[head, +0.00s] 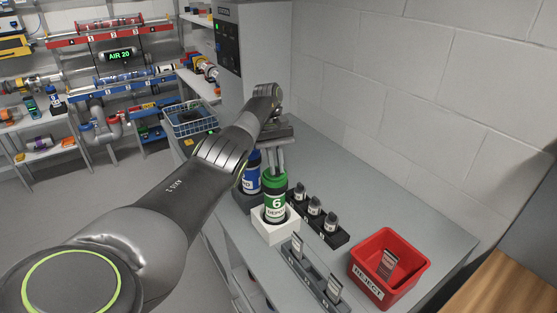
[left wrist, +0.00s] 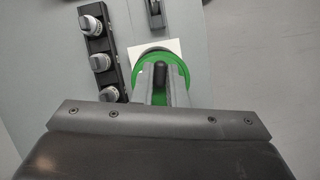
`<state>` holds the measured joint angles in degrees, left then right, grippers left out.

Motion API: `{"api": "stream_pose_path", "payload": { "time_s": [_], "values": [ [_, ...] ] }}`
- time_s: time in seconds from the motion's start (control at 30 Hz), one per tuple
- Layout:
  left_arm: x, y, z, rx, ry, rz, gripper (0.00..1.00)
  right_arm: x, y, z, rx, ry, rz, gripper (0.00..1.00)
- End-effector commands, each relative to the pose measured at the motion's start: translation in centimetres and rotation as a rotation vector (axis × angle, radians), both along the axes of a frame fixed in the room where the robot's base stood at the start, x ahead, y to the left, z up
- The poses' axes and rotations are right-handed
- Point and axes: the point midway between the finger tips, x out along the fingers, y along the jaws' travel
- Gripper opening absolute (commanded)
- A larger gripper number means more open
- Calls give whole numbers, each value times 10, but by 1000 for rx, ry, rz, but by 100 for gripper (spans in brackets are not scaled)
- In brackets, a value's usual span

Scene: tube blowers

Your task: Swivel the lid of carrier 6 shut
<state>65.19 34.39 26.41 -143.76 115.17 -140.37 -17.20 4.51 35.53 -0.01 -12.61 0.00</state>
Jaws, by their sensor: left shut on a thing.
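Carrier 6 (head: 275,207), a green-topped cylinder with a white "6" label, stands upright in a white square holder (head: 290,229) on the grey counter. My left gripper (head: 275,165) reaches down over it from above, its fingers at the carrier's top. In the left wrist view the fingers (left wrist: 162,85) are shut on a dark knob (left wrist: 160,72) on the green lid (left wrist: 178,62). The lid shows as a round green disc, partly hidden by the fingers. I cannot tell how far the lid is swivelled. My right gripper is not in view.
A blue carrier (head: 251,178) stands just left of carrier 6. A black rack of small bottles (head: 315,212) is to the right, with a grey card holder (head: 312,278) in front. A red REJECT bin (head: 372,290) stands at the right. A wire basket (head: 190,120) is behind.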

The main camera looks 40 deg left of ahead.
Motion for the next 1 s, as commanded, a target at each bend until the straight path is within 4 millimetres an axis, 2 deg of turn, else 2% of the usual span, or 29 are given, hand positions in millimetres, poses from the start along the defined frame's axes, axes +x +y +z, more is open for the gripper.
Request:
{"api": "stream_pose_path", "payload": {
  "time_s": [0.67,0.7,0.87,1.0],
  "values": [
    [-2,1,1,0,-2,-66,0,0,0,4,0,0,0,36],
    [-2,1,1,0,-2,-66,13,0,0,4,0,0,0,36],
    [-2,2,1,0,-2,-66,34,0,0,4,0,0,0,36],
    [-2,1,0,0,-2,-66,35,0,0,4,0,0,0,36]
  ]
}}
